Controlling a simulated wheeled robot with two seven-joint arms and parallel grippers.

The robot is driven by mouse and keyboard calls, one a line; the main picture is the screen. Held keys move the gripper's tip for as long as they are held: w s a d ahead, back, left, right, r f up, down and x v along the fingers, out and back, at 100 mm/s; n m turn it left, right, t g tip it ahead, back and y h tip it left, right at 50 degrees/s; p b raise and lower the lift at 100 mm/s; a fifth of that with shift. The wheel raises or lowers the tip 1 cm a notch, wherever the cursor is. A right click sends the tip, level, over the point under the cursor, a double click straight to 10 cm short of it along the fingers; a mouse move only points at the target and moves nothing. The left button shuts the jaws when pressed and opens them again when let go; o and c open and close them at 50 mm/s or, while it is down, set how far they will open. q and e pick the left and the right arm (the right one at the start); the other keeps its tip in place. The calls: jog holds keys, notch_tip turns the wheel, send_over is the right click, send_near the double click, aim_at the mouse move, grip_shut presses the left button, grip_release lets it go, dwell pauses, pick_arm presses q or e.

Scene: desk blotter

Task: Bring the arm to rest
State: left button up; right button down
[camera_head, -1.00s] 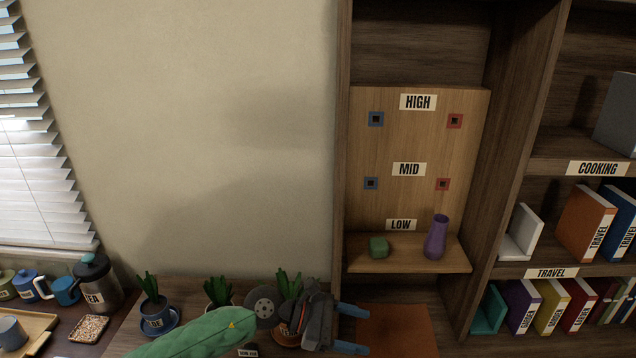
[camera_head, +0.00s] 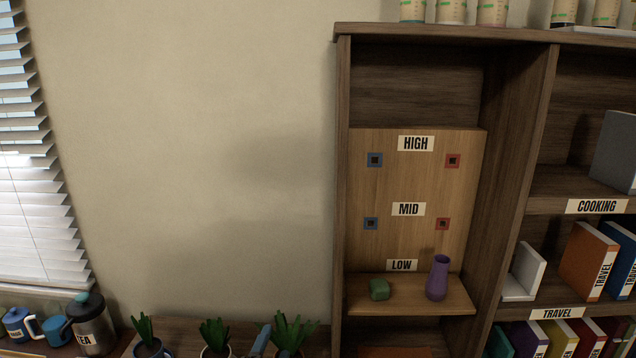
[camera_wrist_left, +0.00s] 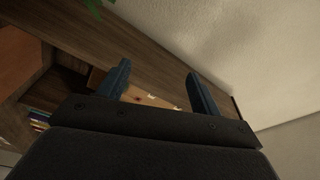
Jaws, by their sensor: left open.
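My left gripper (camera_head: 262,340) shows only as a bluish finger piece at the bottom edge of the head view, among the potted plants. The rest of that arm is out of this view. In the left wrist view, the two blue fingers of my left gripper (camera_wrist_left: 160,84) stand wide apart with nothing held between them. Dark wood and a pale wall lie beyond them. My right gripper shows in neither view.
A wooden board holds HIGH, MID and LOW labels, with a green block (camera_head: 379,289) and purple vase (camera_head: 438,278) on its low ledge (camera_head: 410,302). Potted plants (camera_head: 215,335) and a tea canister (camera_head: 92,322) stand at lower left. Books (camera_head: 583,260) fill the right shelves.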

pick_arm(q)
jog(key=s+a+f+n+g+y, duration=0.1)
jog(key=s+a+f+n+g, duration=0.35)
jog(key=s+f, duration=0.35)
jog(key=s+a+f+n+g+y, duration=0.1)
jog(key=s+a+f+n+g, duration=0.35)
jog(key=s+f, duration=0.4)
jog(key=s+a+f+n+g+y, duration=0.1)
jog(key=s+a+f+n+g, duration=0.2)
jog(key=s+f+n+g, duration=0.5)
notch_tip(320, 180, down, 23)
jog(key=d+m+t, duration=0.1)
jog(key=m, duration=0.2)
jog(key=s+f, duration=0.4)
jog(key=f, duration=0.8)
jog(key=s+f, duration=0.4)
jog(key=f, duration=0.8)
jog(key=shift+s+d+m+g+b, duration=0.15)
jog(key=shift+d+m+g+b, duration=0.15)
jog(key=shift+d+b, duration=0.05)
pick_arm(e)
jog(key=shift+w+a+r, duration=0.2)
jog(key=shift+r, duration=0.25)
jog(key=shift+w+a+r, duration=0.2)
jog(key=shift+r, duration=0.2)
